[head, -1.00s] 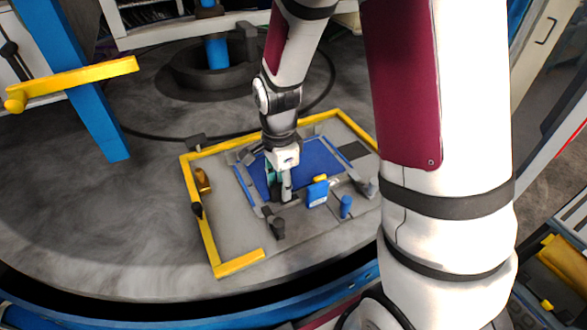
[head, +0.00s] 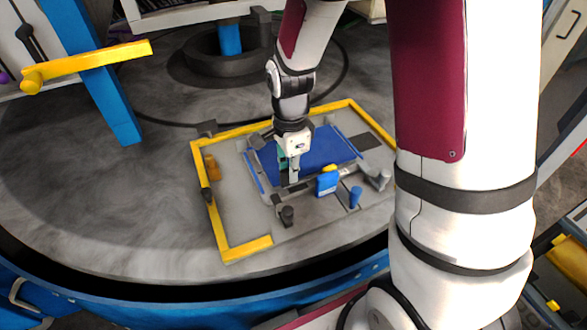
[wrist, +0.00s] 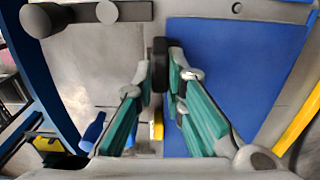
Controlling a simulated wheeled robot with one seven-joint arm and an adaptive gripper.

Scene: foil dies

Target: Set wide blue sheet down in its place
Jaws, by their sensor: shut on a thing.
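The wide blue sheet (head: 328,148) lies flat, or nearly so, over the grey fixture inside the yellow-edged board. I cannot tell whether it rests fully on the fixture. My gripper (head: 290,180) points down at the sheet's near left edge. In the wrist view the sheet (wrist: 230,65) fills the right side, beside my gripper (wrist: 161,58). The green-padded fingers are closed on a dark upright grip (wrist: 160,68) at the sheet's left edge. My gripper hides part of the sheet's near left corner in the head view.
A blue block (head: 327,184) and a blue peg (head: 355,197) stand on the near side of the fixture. Dark grey posts (head: 287,215) stand nearby. A yellow border (head: 247,250) edges the board. An orange piece (head: 212,167) sits at left. The grey table left of the board is clear.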

